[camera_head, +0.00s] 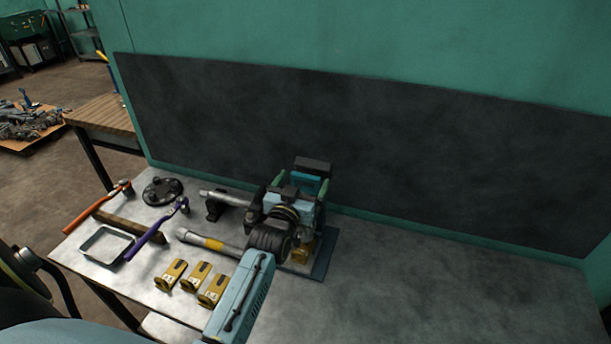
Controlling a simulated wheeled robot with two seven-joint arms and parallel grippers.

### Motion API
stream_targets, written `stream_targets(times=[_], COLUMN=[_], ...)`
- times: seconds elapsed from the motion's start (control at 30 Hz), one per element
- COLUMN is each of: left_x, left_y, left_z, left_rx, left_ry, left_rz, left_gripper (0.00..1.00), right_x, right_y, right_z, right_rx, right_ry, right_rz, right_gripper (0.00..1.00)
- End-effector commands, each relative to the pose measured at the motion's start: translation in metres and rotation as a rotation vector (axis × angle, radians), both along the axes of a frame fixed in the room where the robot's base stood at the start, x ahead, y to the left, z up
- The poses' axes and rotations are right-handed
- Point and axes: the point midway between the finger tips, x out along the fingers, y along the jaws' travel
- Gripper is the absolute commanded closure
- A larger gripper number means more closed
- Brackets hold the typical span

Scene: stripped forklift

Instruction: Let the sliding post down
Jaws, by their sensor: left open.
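The stripped forklift, a small teal and dark assembly, stands on a dark blue base plate (322,262) in the middle of the workbench. Its upper part shows as a teal block with a dark top (313,163) and green uprights beside it. I cannot tell for sure which part is the sliding post. My left arm comes up from the bottom, and my left gripper (290,192) is open in front of the assembly. My wrist hides much of the assembly, so contact between fingers and post cannot be told. My right gripper is out of view.
On the metal bench (400,300), left of the assembly, lie a grey tube with yellow band (212,243), 3 yellow brackets (196,275), an orange-handled tool (92,208), a purple-handled tool (150,236), a tray (84,245) and a black disc (162,191). The right side is clear.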

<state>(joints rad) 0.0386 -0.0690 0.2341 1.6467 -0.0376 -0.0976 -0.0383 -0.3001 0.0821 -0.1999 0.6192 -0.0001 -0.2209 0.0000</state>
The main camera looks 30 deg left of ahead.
Motion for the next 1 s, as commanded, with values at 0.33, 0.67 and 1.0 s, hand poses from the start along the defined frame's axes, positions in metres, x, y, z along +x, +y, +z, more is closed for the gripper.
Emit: stream_targets(times=[0.33,0.67,1.0], left_x=[0.025,0.025,0.025], left_y=[0.006,0.006,0.006], left_z=[0.000,0.000,0.000], left_rx=[0.000,0.000,0.000], left_ry=[0.000,0.000,0.000], left_rz=[0.000,0.000,0.000], left_gripper=[0.09,0.22,0.67], right_x=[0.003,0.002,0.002], right_y=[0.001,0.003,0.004], right_z=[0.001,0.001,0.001], right_rx=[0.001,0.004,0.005], right_ry=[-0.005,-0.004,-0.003], right_rz=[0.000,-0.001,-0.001], right_gripper=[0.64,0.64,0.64])
